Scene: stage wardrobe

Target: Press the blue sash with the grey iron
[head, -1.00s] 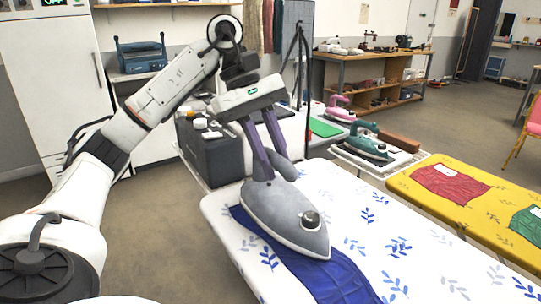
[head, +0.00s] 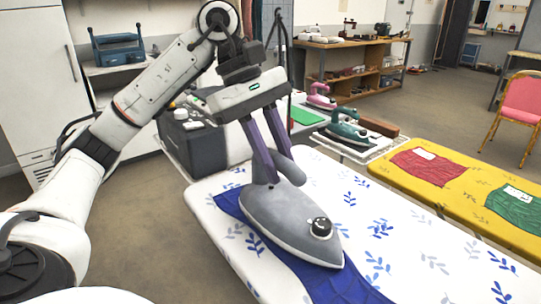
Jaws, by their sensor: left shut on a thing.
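The grey iron (head: 281,217) lies on the blue sash (head: 332,280), which is spread along the white leaf-patterned ironing board (head: 430,252). The iron covers part of the sash, with its tip pointing to the lower right. My left gripper (head: 270,168) is shut on the iron's handle, which its purple fingers partly hide. The sash shows to the left of the iron and beyond its tip, running to the lower edge of the picture. My right gripper is not in the head view.
A teal iron (head: 346,131) and a pink iron (head: 320,97) stand behind the board. A yellow board (head: 455,187) at the right carries a red cloth (head: 428,166) and a green cloth (head: 516,206). A dark case (head: 195,146) stands behind my gripper. A pink chair (head: 522,107) is far right.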

